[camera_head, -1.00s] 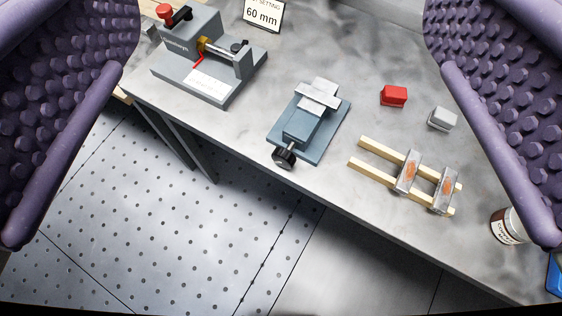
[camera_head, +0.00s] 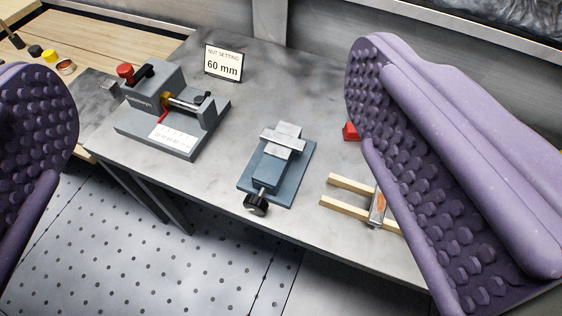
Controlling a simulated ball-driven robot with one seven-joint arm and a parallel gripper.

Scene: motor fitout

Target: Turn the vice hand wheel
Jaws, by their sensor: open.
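The vice (camera_head: 275,165) is a blue-grey block with a light metal jaw on a blue base plate, standing on the grey metal bench. Its black hand wheel (camera_head: 256,204) sits on a short shaft at the vice's near end, by the bench's front edge. My gripper (camera_head: 215,150) shows as two purple studded fingers, one at the left edge and one at the right. The fingers are wide apart with nothing between them at close range. They appear nearer to the camera than the vice, and neither seems to touch the hand wheel.
A grey measuring fixture (camera_head: 165,118) with a red knob stands left of the vice. A sign (camera_head: 223,64) reads 60 mm. Wooden rails (camera_head: 345,207) with a metal piece lie to the right. A red block (camera_head: 351,132) is partly hidden by my right finger. Open floor lies in front.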

